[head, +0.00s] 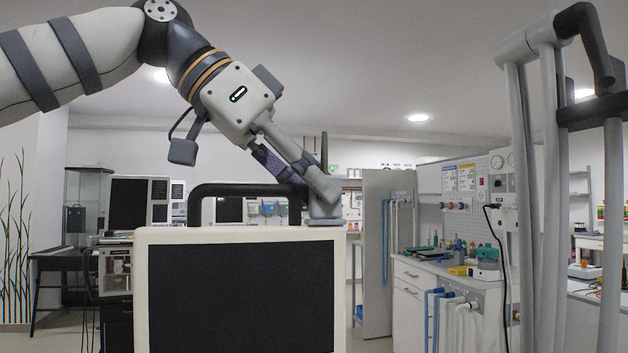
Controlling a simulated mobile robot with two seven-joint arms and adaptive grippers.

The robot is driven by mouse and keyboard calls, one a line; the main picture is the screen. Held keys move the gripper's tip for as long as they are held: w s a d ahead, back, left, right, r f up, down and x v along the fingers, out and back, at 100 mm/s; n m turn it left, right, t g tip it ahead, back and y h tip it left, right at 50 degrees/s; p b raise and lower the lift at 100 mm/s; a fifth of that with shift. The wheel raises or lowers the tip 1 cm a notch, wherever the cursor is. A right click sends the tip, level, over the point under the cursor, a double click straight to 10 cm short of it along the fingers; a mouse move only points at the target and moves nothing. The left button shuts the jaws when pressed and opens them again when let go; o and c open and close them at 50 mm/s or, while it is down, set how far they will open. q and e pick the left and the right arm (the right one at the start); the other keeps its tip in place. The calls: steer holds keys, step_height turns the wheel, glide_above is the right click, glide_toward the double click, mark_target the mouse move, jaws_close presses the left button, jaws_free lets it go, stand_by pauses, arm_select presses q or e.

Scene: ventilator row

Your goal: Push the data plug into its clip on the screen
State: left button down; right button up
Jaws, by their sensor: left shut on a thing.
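The screen (240,295) stands in front of me, with a black face, a pale frame and a black handle (240,189) over its top. A small grey clip block (325,218) sits on the right end of its top edge. My left gripper (318,193) reaches down from the upper left, its fingertips right at this block. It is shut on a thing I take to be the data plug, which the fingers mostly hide. I cannot tell whether the plug touches the clip or sits in it. My right gripper is not in view.
Thick grey upright tubes with a dark handle (585,50) stand close on the right. Behind is a white counter (405,290) with hoses and small items. A grey panel (377,260) stands behind the screen to the right. The air above the screen's right corner is otherwise free.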

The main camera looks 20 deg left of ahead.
arm_select(q)
steer(key=shift+f, duration=0.2)
steer(key=c, duration=1.5)
jaws_free()
steer(key=shift+r, duration=0.1)
steer(key=v, duration=1.2)
